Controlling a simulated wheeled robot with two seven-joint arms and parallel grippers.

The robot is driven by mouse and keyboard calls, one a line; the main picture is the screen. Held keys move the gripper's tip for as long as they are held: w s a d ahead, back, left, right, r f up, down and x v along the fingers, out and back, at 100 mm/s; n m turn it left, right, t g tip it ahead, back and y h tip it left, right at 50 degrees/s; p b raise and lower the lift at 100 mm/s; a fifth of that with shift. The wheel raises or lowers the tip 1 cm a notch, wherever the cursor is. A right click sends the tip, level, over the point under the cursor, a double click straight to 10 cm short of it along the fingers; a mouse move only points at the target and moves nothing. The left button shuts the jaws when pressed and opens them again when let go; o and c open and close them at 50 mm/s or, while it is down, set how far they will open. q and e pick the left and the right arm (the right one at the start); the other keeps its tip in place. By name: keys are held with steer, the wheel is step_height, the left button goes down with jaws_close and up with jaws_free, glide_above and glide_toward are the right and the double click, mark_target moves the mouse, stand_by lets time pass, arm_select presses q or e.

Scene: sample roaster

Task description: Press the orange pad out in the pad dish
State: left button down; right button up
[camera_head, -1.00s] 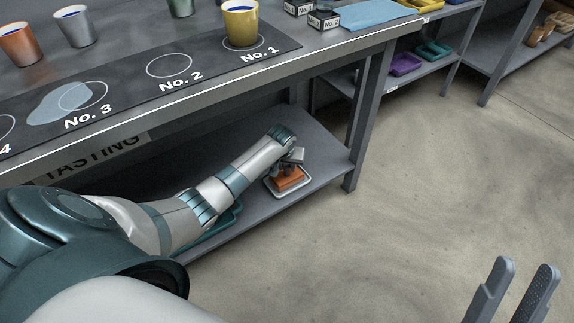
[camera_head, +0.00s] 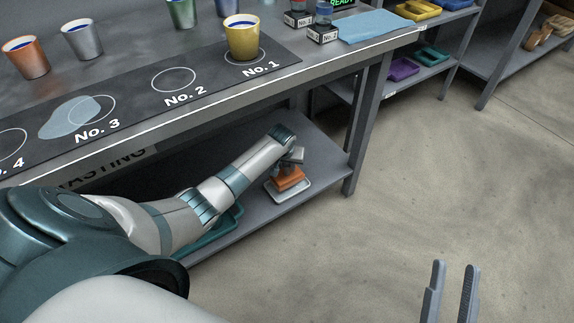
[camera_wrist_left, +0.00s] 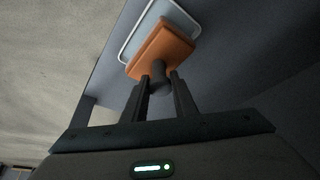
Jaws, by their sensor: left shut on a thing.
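The orange pad (camera_head: 289,180) is on the lower shelf of the tasting table, at the white-rimmed pad dish (camera_head: 295,196). In the left wrist view the pad (camera_wrist_left: 162,47) is a flat orange block with a dark round knob (camera_wrist_left: 159,84). My left gripper (camera_head: 293,160) reaches down under the table top and is shut on the knob, with the pad beyond its fingers. The dish's rim (camera_wrist_left: 126,42) shows behind the pad. I cannot tell how firmly the pad touches the dish. My right gripper (camera_head: 452,292) is open and empty above the floor.
A teal tray (camera_head: 215,235) lies on the lower shelf (camera_head: 325,155) under my left arm. The table top above holds a yellow cup (camera_head: 242,40), other cups, and a pale wet spill (camera_head: 68,118) by No. 3. A table leg (camera_head: 366,130) stands right of the dish.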

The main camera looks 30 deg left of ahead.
arm_select(q)
steer(key=shift+r+p, duration=0.9)
steer(key=shift+p, duration=0.05)
arm_select(e)
step_height(320, 180, down, 6)
steer(key=w+a+g+h, duration=0.1)
steer(key=g, duration=0.3)
arm_select(q)
steer(key=shift+r, duration=0.1)
